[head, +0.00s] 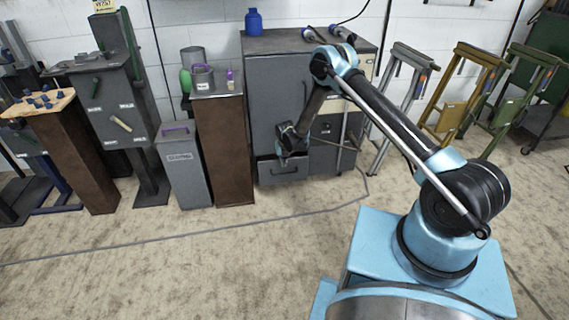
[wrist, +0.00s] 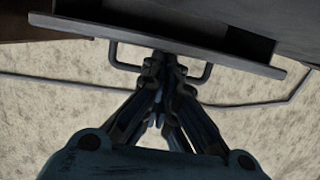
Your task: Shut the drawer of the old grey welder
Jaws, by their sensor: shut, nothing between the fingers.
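The old grey welder (head: 275,85) stands against the wall in the middle of the head view. Its low drawer (head: 270,173) sticks out of the front, partly open. In the wrist view the drawer's front edge (wrist: 240,62) runs across the top, with a dark opening behind it. A bent bar handle (wrist: 116,58) sticks out from that front. My gripper (wrist: 166,66) is shut and empty, its fingertips at the middle of the handle, close to the drawer front. Whether they touch it I cannot tell. In the head view my gripper (head: 289,153) partly hides the drawer.
A brown pedestal (head: 222,150) and a grey bin (head: 182,170) stand close on the welder's left. Metal stands (head: 398,95) are on its right. A blue bottle (head: 254,22) sits on the welder. A cable (head: 200,232) crosses the open floor in front.

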